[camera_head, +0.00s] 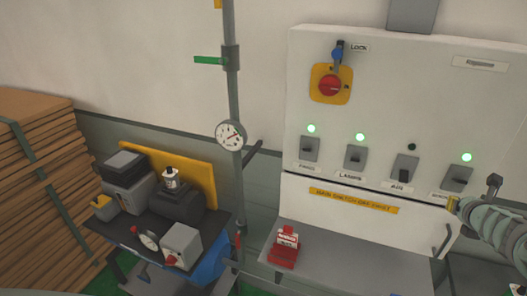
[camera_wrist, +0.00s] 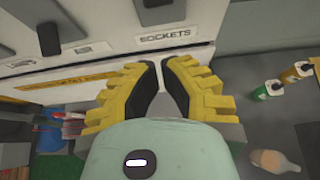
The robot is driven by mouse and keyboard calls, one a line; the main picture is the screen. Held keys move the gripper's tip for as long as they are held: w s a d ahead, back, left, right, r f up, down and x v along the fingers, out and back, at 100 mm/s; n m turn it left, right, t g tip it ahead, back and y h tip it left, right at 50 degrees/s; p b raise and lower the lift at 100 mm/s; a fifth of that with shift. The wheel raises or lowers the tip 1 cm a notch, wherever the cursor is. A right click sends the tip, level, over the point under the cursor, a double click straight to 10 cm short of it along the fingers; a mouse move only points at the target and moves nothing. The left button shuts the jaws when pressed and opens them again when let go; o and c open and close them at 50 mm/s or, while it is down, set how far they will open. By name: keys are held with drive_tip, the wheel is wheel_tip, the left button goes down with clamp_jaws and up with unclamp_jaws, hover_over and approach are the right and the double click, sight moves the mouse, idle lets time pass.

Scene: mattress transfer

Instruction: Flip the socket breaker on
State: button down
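The wall panel (camera_head: 400,75) carries a row of breaker switches. The rightmost switch (camera_head: 457,178) has a lit green lamp (camera_head: 466,157) above it, and its label is too small to read fully here. In the wrist view, a label reading SOCKETS (camera_wrist: 166,35) sits below a grey switch (camera_wrist: 160,12) cut by the top edge. My gripper (camera_head: 452,204) is below the rightmost switch, apart from it. In the wrist view, my gripper's (camera_wrist: 160,62) yellow fingers converge at the tips, with nothing seen between them.
The third switch (camera_head: 405,169) has a black lever and a dark lamp (camera_head: 412,147). A red rotary switch (camera_head: 330,85) is at upper left. A grey shelf (camera_head: 350,262) holds a red lockout item (camera_head: 285,247).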

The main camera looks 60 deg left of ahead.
drive_tip(key=s+d+r+p, duration=0.2)
drive_tip(key=s+r+p, duration=0.1)
drive_tip(key=r+p, duration=0.2)
drive_tip(key=shift+s+d, duration=0.3)
drive_tip(key=shift+f, duration=0.1)
